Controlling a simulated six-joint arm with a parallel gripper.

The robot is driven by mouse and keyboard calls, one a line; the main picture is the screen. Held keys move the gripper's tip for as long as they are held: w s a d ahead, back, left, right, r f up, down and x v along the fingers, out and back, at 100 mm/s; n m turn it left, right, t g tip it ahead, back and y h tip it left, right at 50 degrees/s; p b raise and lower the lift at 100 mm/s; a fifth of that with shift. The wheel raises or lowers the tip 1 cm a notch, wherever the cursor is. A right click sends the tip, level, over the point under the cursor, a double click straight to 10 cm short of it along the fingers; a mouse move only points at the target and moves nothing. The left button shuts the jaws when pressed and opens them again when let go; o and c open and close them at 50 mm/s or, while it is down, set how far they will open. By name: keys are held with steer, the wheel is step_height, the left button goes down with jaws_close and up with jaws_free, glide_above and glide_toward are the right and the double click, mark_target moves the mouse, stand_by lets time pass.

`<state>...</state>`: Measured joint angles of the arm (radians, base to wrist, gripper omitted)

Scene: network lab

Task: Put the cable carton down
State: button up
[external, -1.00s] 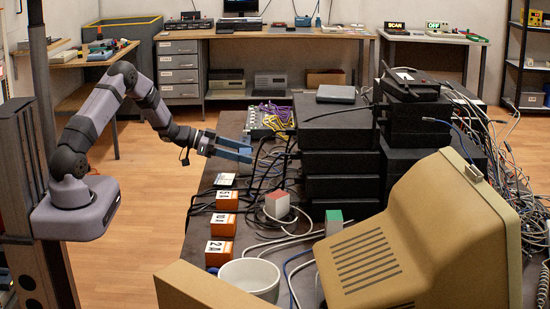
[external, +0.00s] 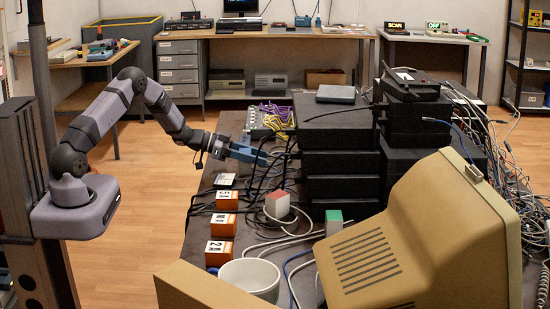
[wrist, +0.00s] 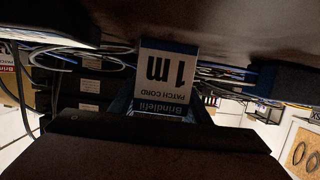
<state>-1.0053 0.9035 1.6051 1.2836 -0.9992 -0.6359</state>
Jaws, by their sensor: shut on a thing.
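The cable carton (wrist: 165,75), a small white and dark blue box marked "1m" and "PATCH CORD", fills the middle of the wrist view, its print upside down. My gripper (external: 260,156) is shut on it. In the external view my blue jaws point right, over the left part of the dark table near the stack of black boxes. The carton cannot be told apart from the blue jaws there. I cannot tell from these frames how far its underside is from the table or cables.
Black stacked boxes (external: 340,160) stand just right of my gripper. Loose cables run across the table (external: 200,228) below. A tray of yellow and purple leads (external: 270,120) lies behind. Orange numbered blocks (external: 221,226), a red-and-white block (external: 277,205) and a white bowl (external: 249,279) stand nearer.

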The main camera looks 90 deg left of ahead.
step_height(320, 180, up, 10)
steer(key=shift+p, duration=0.3)
stand_by(0.4)
steer(key=shift+r, duration=0.15)
